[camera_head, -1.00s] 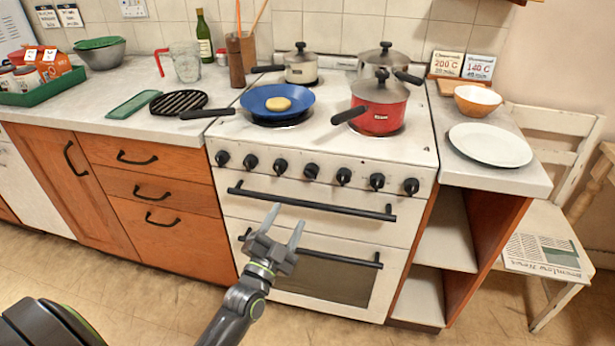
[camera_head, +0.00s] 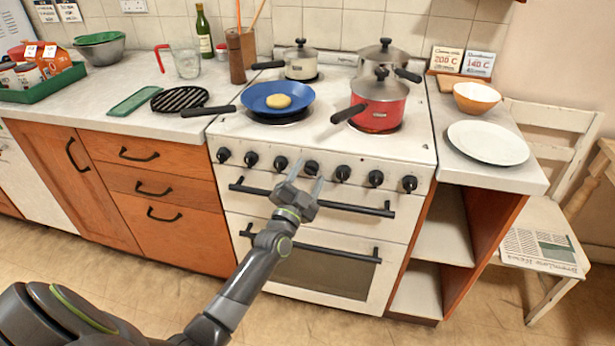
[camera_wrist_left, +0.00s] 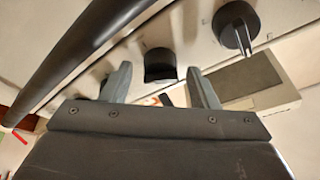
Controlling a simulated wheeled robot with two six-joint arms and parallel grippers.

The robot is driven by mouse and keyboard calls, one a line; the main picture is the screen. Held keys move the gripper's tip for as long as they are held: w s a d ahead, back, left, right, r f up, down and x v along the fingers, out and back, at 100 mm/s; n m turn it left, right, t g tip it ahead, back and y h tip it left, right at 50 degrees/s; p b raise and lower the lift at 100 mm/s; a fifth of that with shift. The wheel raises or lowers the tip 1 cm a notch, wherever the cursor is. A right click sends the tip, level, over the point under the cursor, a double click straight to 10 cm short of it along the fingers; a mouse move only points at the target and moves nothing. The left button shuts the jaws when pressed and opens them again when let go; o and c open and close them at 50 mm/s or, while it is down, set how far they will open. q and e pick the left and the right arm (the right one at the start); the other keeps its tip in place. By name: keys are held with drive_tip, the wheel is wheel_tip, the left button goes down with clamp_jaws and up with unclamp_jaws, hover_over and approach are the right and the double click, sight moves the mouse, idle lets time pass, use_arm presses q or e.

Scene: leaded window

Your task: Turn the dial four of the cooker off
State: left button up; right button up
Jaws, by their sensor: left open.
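The cooker (camera_head: 232,208) is white, with a row of several black dials along its front panel. Dial four (camera_head: 311,168) is the middle one, counted from either end. My left gripper (camera_head: 309,171) is open and empty, with its fingertips up at the panel by dial four. In the left wrist view a black dial (camera_wrist_left: 160,66) lies ahead between the two open fingertips (camera_wrist_left: 160,84), apart from both. It appears to be dial four. I cannot tell which way it is set. My right gripper is not in view.
A black oven handle (camera_head: 345,206) runs just below the dials, close to my gripper. A neighbouring dial (camera_wrist_left: 236,26) shows right of the fingers in the wrist view. A blue pan (camera_head: 300,93) and red pot (camera_head: 383,110) stand on the hob, handles pointing left.

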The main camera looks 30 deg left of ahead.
use_arm(q)
drive_tip(key=c, duration=0.9)
